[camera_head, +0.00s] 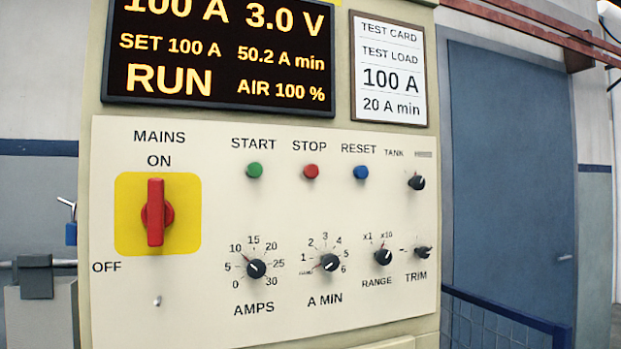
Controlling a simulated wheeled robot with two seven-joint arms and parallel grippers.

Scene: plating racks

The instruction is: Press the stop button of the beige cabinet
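The beige cabinet (190,312) fills the middle of the head view, with its control panel facing me. The red stop button (311,171) sits under the label STOP, between the green start button (254,170) and the blue reset button (361,172). The display (218,103) above reads 100 A, 3.0 V, SET 100 A, 50.2 A min, RUN and AIR 100 %. The red mains switch (156,212) on its yellow plate stands upright, pointing to ON. Neither of my grippers is in view.
The AMPS knob (256,268), A MIN knob (329,262), RANGE knob (386,257) and others stick out below the buttons. A test card (389,68) hangs at upper right. A blue railing (506,318) and blue door (512,170) are at right. Nothing stands before the buttons.

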